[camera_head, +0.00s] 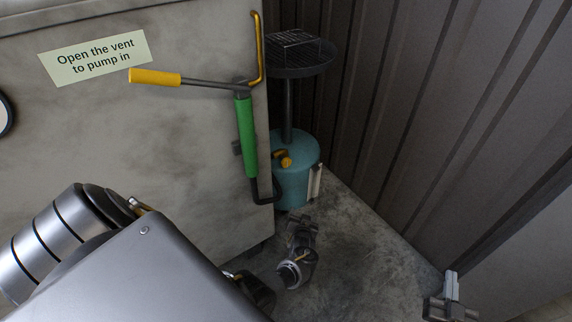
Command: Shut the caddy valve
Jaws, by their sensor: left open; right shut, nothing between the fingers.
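The caddy (296,187) is a teal tank with a dark pole and a round black drain pan on top. It stands on the floor in the corner, right of the grey cabinet. Its valve has a short yellow handle (284,160) on the upper part of the tank; I cannot tell its setting. My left gripper (312,187) is low in front of the tank, with a pale finger by its right side, below and right of the handle. It is open and holds nothing visible. My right gripper (451,288) is shut and empty at the lower right, far from the caddy.
The grey cabinet (190,150) carries a green pump (246,135) with a yellow-gripped lever (155,77), a yellow pipe (260,45) and a label (95,58). The lever projects left. A corrugated wall (430,110) closes the right side. Bare floor (365,240) lies between the grippers.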

